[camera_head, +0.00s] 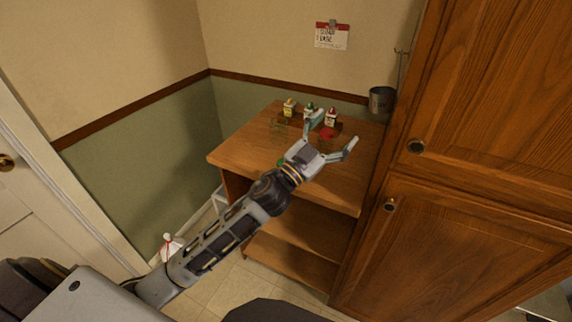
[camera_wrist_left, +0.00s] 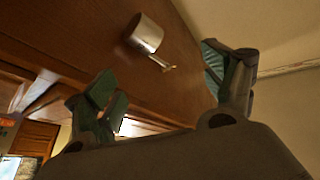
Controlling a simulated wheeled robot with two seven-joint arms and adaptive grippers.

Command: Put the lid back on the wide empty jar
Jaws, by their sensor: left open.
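My left gripper (camera_head: 334,132) is open and empty above the wooden counter top. A small red flat thing (camera_head: 326,133), possibly a lid, shows between its fingers; whether they touch it I cannot tell. A faint clear shape (camera_head: 279,128), perhaps the glass jar, is left of the gripper; its outline is hard to make out. A bit of green (camera_head: 281,163) shows beside my wrist, mostly hidden. In the left wrist view my gripper (camera_wrist_left: 168,88) also has its fingers wide apart, and no jar or lid shows there. My right gripper is not in view.
Several small bottles, including a yellow-labelled one (camera_head: 289,107) and a red-labelled one (camera_head: 330,117), stand at the back of the shelf unit (camera_head: 235,152).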

